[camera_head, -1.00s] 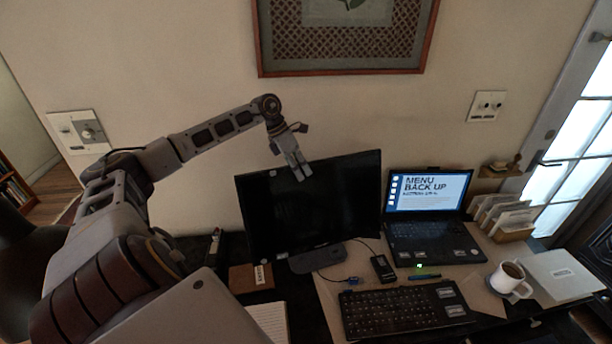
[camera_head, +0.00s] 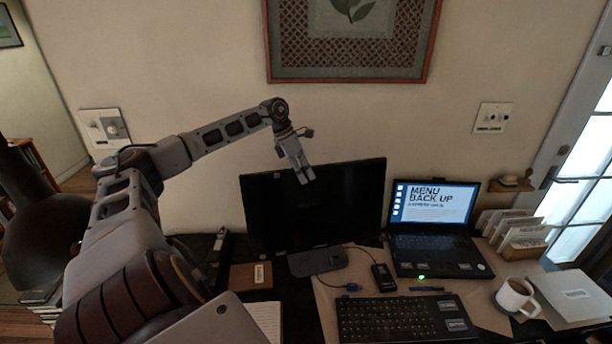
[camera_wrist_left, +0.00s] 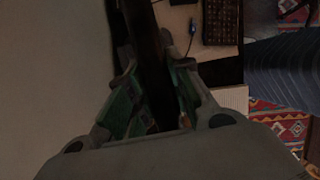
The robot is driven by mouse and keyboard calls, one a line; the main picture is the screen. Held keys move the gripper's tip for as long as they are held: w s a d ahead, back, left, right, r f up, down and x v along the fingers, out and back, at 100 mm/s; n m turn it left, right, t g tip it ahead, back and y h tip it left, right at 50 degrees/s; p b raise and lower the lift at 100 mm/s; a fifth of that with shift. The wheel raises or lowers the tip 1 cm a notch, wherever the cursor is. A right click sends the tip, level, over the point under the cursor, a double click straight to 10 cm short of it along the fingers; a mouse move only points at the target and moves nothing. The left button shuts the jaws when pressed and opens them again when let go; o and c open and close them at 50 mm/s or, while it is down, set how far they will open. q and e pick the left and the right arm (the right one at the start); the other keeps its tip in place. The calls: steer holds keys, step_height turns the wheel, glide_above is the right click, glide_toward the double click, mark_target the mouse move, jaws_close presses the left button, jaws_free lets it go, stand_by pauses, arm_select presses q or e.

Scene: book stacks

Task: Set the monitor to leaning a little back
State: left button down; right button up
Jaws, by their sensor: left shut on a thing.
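The black monitor (camera_head: 325,212) stands on its grey foot (camera_head: 318,261) at the back of the desk, its dark screen facing me. I cannot tell its exact tilt from here. My left gripper (camera_head: 304,178) comes down from above and is shut on the monitor's top edge, left of the middle. In the left wrist view the monitor's thin dark edge (camera_wrist_left: 148,50) runs between the fingers of the left gripper (camera_wrist_left: 152,105). The fingers hide part of that edge. My right gripper is not in view.
An open laptop (camera_head: 434,212) stands right of the monitor. A keyboard (camera_head: 395,318), a small black device (camera_head: 382,277) with a cable and a mug (camera_head: 515,297) lie in front. A framed picture (camera_head: 350,62) hangs on the wall behind. A brown box (camera_head: 251,277) sits left of the foot.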

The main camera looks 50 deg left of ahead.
arm_select(q)
steer(key=c, duration=1.3)
jaws_free()
steer(key=shift+v, duration=5.95)
steer(key=shift+a, duration=0.1)
steer(key=shift+w, duration=0.1)
